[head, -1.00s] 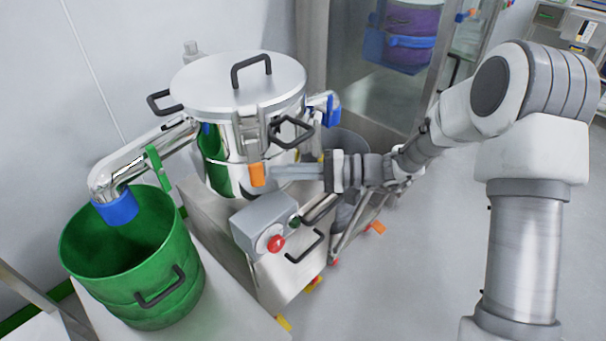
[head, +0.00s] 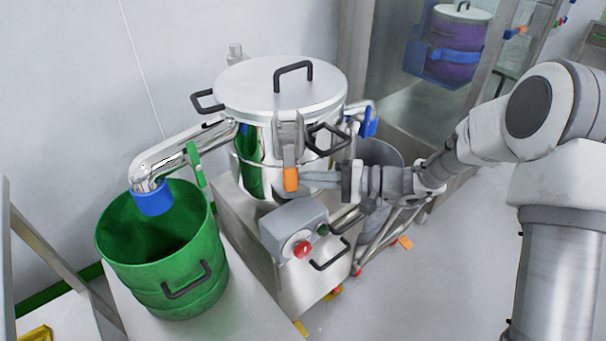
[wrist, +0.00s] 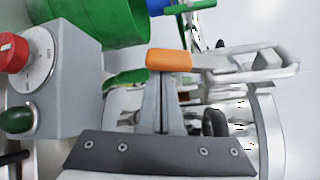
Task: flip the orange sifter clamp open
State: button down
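The orange sifter clamp handle (head: 291,179) hangs straight down from its metal latch (head: 289,135) on the front of the steel sifter (head: 262,150). In the wrist view the orange handle (wrist: 168,60) lies across the far end of my fingers. My gripper (head: 308,180) reaches in from the right, beside the handle. Its two fingers (wrist: 163,85) are close together, with almost no gap between them. The orange handle covers their tips, so I cannot tell whether they touch it. They do not appear to hold it between them.
A round lid (head: 280,88) with black handles covers the sifter. A control box (head: 293,227) with a red button sits just below the clamp. A green drum (head: 165,262) stands at the left under the spout (head: 165,165). Open floor lies at the right.

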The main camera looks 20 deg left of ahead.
aim_at(290, 182)
jog(key=shift+s+d+r+p, duration=0.1)
jog(key=shift+s+r+p, duration=0.05)
jog(key=shift+p, duration=0.25)
jog(key=m+p, duration=0.1)
jog(key=p, duration=0.1)
jog(key=s+r+m+h+p, duration=0.1)
jog(key=p, duration=0.1)
jog(key=s+d+m+p, duration=0.1)
jog(key=p, duration=0.1)
jog(key=shift+d+r+m+g, duration=0.1)
jog(key=shift+r+m+g, duration=0.15)
jog(key=shift+m+g, duration=0.15)
jog(key=s+d+r+m+g+h+p, duration=0.1)
jog(key=s+r+m+g+h+p, duration=0.2)
jog(key=p, duration=1.4)
notch_tip(290, 182, up, 4)
jog(key=m+g, duration=0.1)
jog(key=m, duration=0.5)
jog(key=shift+d+m+h+p, duration=0.3)
jog(key=shift+d+m+h, duration=0.05)
jog(key=shift+m+h, duration=0.05)
jog(key=shift+r, duration=0.1)
